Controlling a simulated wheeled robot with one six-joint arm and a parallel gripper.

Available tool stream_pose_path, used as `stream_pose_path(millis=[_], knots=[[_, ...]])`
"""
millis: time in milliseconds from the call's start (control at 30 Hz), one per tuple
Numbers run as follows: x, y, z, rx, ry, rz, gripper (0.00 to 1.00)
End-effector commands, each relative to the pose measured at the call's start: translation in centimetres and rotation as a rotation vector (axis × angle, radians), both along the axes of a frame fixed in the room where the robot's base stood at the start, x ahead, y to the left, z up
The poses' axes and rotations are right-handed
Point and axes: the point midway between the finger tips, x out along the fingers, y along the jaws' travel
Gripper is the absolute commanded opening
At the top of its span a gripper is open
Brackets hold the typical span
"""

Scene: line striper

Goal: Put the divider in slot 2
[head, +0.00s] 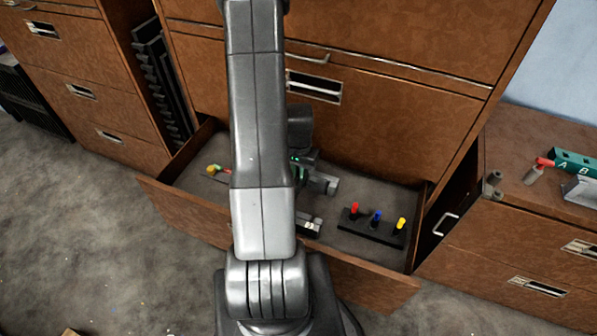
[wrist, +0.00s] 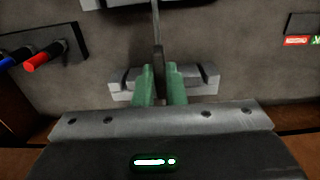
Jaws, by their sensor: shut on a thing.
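My gripper (wrist: 160,72) is in the open drawer (head: 197,218), its green fingers shut on a thin dark piece, which I take to be the divider (wrist: 157,58). It appears edge-on between the fingertips in the wrist view. The fingers and the divider are close over a light grey block (wrist: 207,80); I cannot tell whether the divider touches it or sits in it. In the head view my arm hides much of this spot. A grey block with a white label (head: 309,226) lies near the drawer front; I cannot read a slot 2 mark.
A black stand with red, blue and yellow pegs (head: 372,226) is in the drawer at right. A small yellow and red item (head: 213,170) lies at left. The drawer walls enclose the area. A side cabinet (head: 525,190) holds a green block marked A, B (head: 574,164).

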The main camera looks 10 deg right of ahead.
Motion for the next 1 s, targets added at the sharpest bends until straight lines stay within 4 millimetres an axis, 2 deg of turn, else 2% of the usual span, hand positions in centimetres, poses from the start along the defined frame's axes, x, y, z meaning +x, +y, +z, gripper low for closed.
stream_pose_path(millis=[533,1000], knots=[[0.0,0.0,-0.1,0.0,0.0,0.0,0.0],[0.0,0.0,-1.3,0.0,0.0,0.0,0.0]])
